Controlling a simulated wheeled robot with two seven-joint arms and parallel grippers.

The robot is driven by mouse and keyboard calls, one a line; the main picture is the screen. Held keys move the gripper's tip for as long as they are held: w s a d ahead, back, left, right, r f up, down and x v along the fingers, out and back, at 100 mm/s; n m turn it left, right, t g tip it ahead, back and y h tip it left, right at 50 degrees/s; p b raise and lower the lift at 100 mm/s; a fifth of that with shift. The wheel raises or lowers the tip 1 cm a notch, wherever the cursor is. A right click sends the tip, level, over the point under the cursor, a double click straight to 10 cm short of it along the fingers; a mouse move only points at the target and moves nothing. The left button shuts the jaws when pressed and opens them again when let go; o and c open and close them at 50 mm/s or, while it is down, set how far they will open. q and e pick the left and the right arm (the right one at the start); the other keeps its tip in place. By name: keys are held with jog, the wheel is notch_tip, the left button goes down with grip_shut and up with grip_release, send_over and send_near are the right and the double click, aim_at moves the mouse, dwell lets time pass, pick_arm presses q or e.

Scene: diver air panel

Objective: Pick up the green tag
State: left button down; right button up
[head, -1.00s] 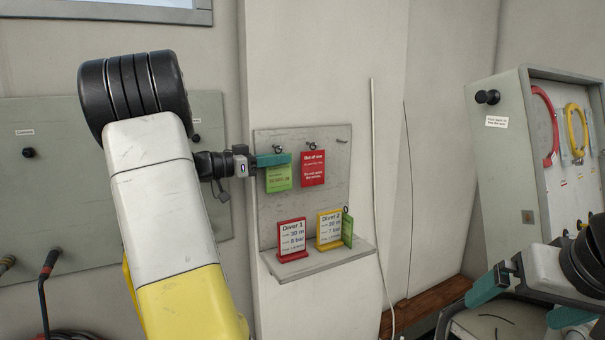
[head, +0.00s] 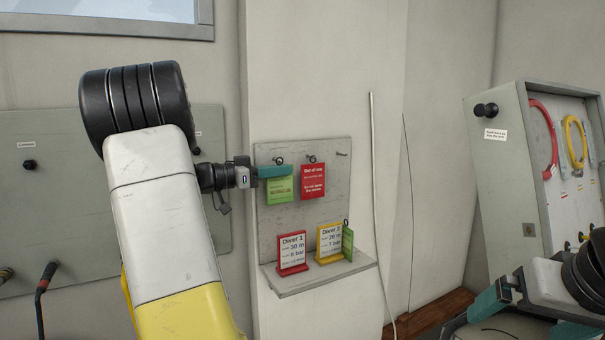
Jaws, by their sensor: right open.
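A green tag (head: 280,190) hangs from a hook at the top left of the grey board (head: 323,219). My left gripper (head: 275,171) reaches it from the left, its teal fingers across the tag's upper part. The fingers are seen edge-on, so I cannot tell whether they are closed on it. A second green tag (head: 347,243) hangs at the right side of the yellow Diver 2 card (head: 329,243) on the board's shelf. My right gripper (head: 537,316) is open and empty at the lower right, far from both tags.
A red tag (head: 313,181) hangs just right of the green one; a third hook (head: 342,154) is empty. A red Diver 1 card (head: 292,251) stands on the shelf (head: 322,279). A grey panel box (head: 505,175) with coloured hoses is at the right.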

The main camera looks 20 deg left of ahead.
pick_arm(q)
jog(key=s+d, duration=1.1)
jog(key=d, duration=0.2)
dwell(1.2)
